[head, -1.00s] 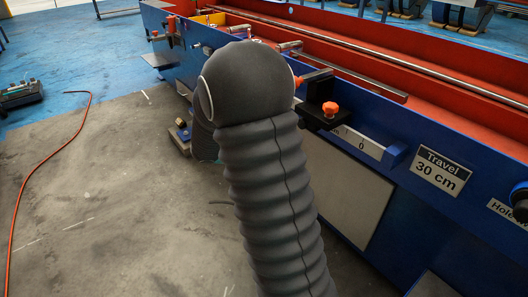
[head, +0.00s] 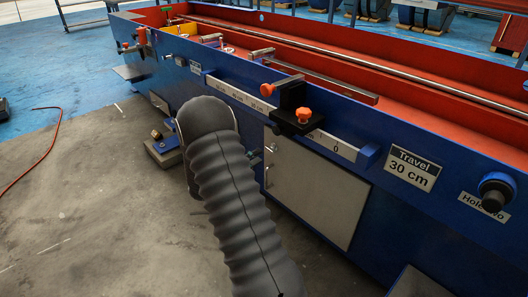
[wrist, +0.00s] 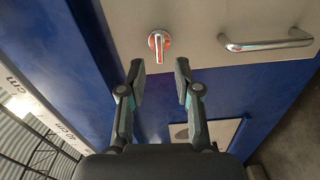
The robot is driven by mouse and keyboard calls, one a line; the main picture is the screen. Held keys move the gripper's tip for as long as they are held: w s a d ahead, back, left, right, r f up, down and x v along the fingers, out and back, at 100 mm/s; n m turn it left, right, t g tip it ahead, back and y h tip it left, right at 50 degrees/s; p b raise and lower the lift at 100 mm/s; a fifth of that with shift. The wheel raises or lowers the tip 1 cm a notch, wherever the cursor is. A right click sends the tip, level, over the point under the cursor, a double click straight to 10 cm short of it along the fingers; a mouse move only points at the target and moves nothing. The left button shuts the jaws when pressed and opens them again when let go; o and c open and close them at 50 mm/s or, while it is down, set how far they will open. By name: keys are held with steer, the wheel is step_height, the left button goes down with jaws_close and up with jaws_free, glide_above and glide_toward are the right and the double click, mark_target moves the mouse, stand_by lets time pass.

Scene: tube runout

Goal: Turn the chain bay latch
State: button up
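The chain bay latch (wrist: 159,40) is a round metal knob with a red and white bar on a pale door (wrist: 205,20). In the wrist view its bar runs up and down the picture. My gripper (wrist: 160,69) is open and empty, its fingertips just below the latch in the picture, one on each side of its line; no contact shows. A metal pull handle (wrist: 265,45) is on the same door, to the right. In the head view the door (head: 318,190) is set in the blue machine side, and my arm mostly hides the gripper.
The long blue machine bed carries a black carriage with orange knobs (head: 304,115), a scale rail (head: 340,148), a "Travel 30 cm" sign (head: 412,168) and a black button (head: 493,190). An orange cable (head: 40,160) lies on the open floor at left.

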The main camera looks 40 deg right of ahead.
mark_target(268, 150)
steer(key=d+p, duration=0.1)
steer(key=d, duration=0.1)
steer(key=d+p, duration=0.1)
steer(key=d, duration=0.1)
steer(key=shift+w+d+r, duration=0.15)
steer(key=shift+d, duration=0.3)
steer(key=shift+f, duration=0.2)
steer(key=shift+d+b, duration=0.1)
steer(key=shift+b, duration=0.4)
jaws_close()
